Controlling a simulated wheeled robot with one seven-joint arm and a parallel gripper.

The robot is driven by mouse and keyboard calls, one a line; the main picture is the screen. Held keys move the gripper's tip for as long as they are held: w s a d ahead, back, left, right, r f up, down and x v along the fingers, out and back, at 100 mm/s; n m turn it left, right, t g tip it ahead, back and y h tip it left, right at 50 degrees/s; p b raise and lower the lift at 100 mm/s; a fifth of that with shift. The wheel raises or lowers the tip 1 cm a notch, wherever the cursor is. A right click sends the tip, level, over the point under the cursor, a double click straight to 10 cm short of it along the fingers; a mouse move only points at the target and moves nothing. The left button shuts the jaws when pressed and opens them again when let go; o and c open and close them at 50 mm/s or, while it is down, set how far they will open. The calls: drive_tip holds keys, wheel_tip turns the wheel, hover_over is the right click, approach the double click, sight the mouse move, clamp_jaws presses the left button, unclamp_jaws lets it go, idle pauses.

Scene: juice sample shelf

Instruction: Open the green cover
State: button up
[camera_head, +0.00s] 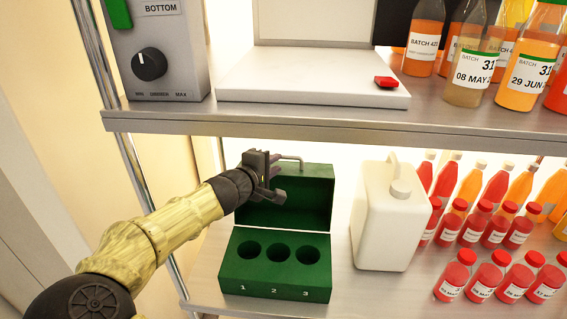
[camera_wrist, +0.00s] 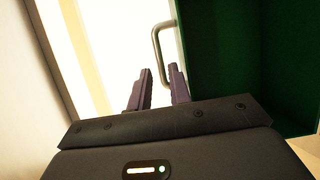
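The green cover (camera_head: 310,190) stands upright, swung open at the back of the green box (camera_head: 274,285) on the lower shelf. The box's top shows three round holes marked 1, 2 and 3. A metal handle (camera_head: 290,159) sticks out at the cover's top edge; the handle also shows in the wrist view (camera_wrist: 156,50). My gripper (camera_head: 278,178) is beside the cover's upper left part. In the wrist view, the two dark fingers (camera_wrist: 160,75) are apart with a gap between them, close to the handle's near end. Whether they touch it is unclear.
A white jug (camera_head: 385,225) stands right of the box, with several red-capped bottles (camera_head: 480,225) beyond it. The upper shelf (camera_head: 330,122) overhangs, holding a grey control box (camera_head: 155,60) and a white device (camera_head: 310,90) with a red button. A metal post (camera_head: 140,190) stands at left.

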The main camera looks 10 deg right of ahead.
sight(284, 158)
drive_tip(key=x, duration=0.5)
drive_tip(key=shift+b, duration=0.4)
clamp_jaws()
